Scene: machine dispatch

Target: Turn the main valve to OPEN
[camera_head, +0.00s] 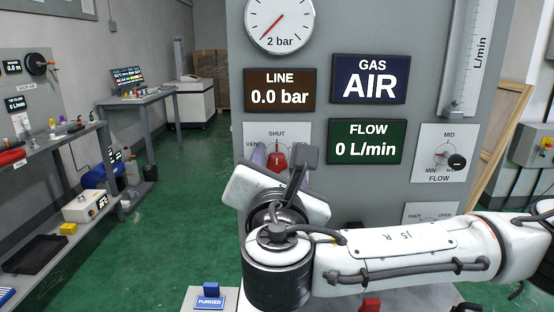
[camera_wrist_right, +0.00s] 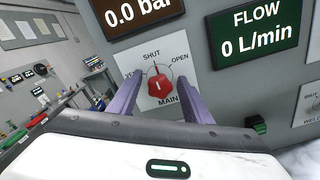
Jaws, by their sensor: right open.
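The main valve is a red knob (camera_wrist_right: 160,82) on a white plate marked SHUT, OPEN and MAIN in the right wrist view. Its pointer is toward SHUT. In the head view the red knob (camera_head: 277,158) shows partly behind my right gripper. My right gripper (camera_head: 284,157) is in front of the valve plate. In the wrist view its two purple fingers (camera_wrist_right: 158,100) are open, one on either side of the knob. No contact with the knob can be made out. My left gripper is not in view.
The grey panel carries a gauge (camera_head: 280,24), a LINE display (camera_head: 279,90) at 0.0 bar, a GAS display (camera_head: 370,79) reading AIR and a FLOW display (camera_head: 364,142) at 0 L/min. A shelf bench (camera_head: 50,150) stands left.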

